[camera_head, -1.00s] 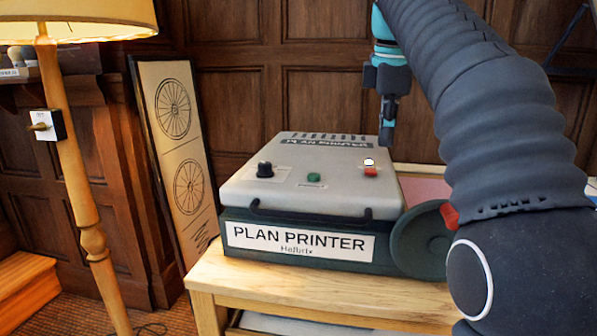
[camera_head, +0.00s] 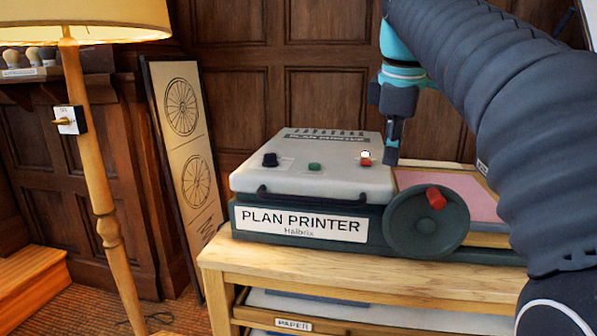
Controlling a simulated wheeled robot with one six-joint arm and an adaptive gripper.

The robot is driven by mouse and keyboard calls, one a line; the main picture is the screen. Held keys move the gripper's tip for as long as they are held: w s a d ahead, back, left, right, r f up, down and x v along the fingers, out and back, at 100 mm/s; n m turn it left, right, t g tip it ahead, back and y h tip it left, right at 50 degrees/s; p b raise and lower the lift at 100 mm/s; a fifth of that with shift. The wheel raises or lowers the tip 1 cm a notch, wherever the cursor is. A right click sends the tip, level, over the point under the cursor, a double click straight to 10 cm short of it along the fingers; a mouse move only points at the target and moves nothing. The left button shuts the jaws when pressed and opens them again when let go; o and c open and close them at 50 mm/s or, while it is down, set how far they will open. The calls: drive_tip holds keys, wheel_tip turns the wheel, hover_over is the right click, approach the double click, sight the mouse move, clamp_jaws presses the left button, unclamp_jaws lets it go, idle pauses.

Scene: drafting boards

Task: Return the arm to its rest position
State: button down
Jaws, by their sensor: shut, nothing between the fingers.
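My gripper (camera_head: 393,150) is shut and empty. It points down beside the right edge of the plan printer's grey lid (camera_head: 320,180), near the toggle switch with the red base (camera_head: 365,157). I cannot tell whether it touches the lid. My dark sleeved arm comes in from the right and hides part of the view there. The plan printer (camera_head: 300,222) stands on a wooden table, its lid down, with a dark knob (camera_head: 270,159) and a green button (camera_head: 314,166) on top.
A dark handwheel with a red grip (camera_head: 436,197) is on the printer's front right, by a pink surface (camera_head: 463,193). The wooden table (camera_head: 350,275) has a drawer labelled PAPER (camera_head: 293,324) below. A floor lamp (camera_head: 95,190) and a framed wheel drawing (camera_head: 186,160) stand at left.

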drive_tip(key=s+f+m+t, duration=0.1)
drive_tip(key=s+f+m, duration=0.5)
drive_tip(key=s+f, duration=0.4)
drive_tip(key=s+f+m+t, duration=0.1)
drive_tip(key=s+f+m, duration=0.6)
drive_tip(key=f, duration=1.1)
drive_tip(key=s, duration=0.3)
drive_tip(key=shift+s+t, duration=0.15)
drive_tip(key=shift+t, duration=0.25)
drive_tip(key=shift+d+f, duration=0.1)
